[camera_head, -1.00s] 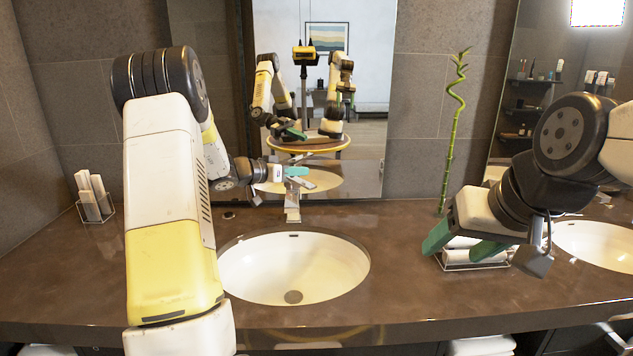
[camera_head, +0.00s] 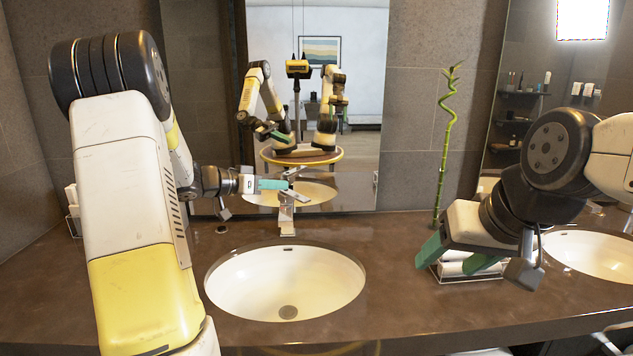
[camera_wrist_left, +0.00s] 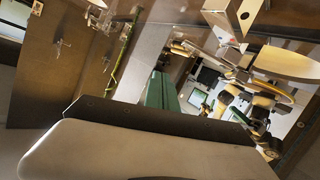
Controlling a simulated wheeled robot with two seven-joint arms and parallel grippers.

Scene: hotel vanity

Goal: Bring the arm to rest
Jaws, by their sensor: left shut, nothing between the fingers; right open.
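My left arm comes in from the left in the head view and reaches over the counter toward the mirror. My left gripper (camera_head: 272,184) has green fingers that are shut with nothing between them, just left of the faucet (camera_head: 286,212) and above the counter. Its green fingers also show in the left wrist view (camera_wrist_left: 161,92), tilted. My right gripper (camera_head: 455,252) is open and empty, pointing down and left over the counter at the right. Its fingers are in front of a wire rack of rolled towels (camera_head: 466,268), and I cannot tell whether they touch it.
A white sink (camera_head: 240,285) is set in the brown counter (camera_head: 400,300), with a second sink (camera_head: 590,252) at the right. A bamboo stalk (camera_head: 446,150) stands behind my right gripper. The mirror (camera_head: 365,130) is close behind the faucet. A small holder (camera_head: 72,215) is partly hidden behind my left arm.

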